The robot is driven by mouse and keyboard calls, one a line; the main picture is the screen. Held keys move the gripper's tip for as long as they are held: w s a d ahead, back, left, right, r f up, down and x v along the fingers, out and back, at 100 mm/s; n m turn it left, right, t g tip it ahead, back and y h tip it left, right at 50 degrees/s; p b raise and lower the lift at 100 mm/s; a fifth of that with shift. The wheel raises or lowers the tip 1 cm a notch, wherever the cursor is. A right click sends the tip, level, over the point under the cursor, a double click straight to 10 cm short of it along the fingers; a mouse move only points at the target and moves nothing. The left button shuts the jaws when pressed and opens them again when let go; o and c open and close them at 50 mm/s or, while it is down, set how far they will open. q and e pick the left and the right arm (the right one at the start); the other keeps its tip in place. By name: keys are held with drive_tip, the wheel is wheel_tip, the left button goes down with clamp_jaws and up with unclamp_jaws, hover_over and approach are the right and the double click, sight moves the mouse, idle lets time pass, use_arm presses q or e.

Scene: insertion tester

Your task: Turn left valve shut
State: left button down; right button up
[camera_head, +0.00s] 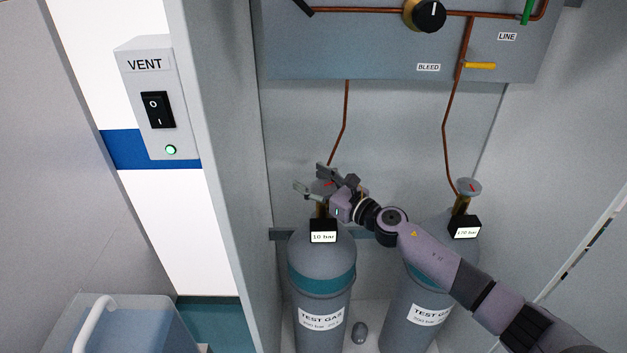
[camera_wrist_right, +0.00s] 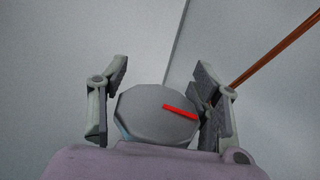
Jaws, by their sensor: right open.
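The left valve is a round grey handwheel with a red mark on top of the left test gas cylinder (camera_head: 322,265). In the head view it is mostly behind my right gripper (camera_head: 313,178). In the right wrist view the left valve (camera_wrist_right: 157,114) sits between the two fingers, its red mark pointing right and slightly down. My right gripper (camera_wrist_right: 158,98) is open, with one finger on either side of the wheel; I cannot tell whether they touch it. A display (camera_head: 323,237) below the valve reads 10 bar. My left gripper is not in view.
The right test gas cylinder (camera_head: 405,300) has its own valve (camera_head: 467,187) and a display (camera_head: 464,230); my right arm crosses in front of it. A panel (camera_head: 360,50) with knob and pipes hangs above. A VENT switch box (camera_head: 155,100) is outside the left cabinet wall (camera_head: 225,150).

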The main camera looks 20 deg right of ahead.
drive_tip(key=shift+c, duration=0.4)
drive_tip(key=c, duration=0.7)
drive_tip(key=shift+w+a+f, duration=0.15)
drive_tip(key=shift+f, duration=0.05)
drive_tip(key=c, duration=0.3)
drive_tip(key=shift+c, duration=0.2)
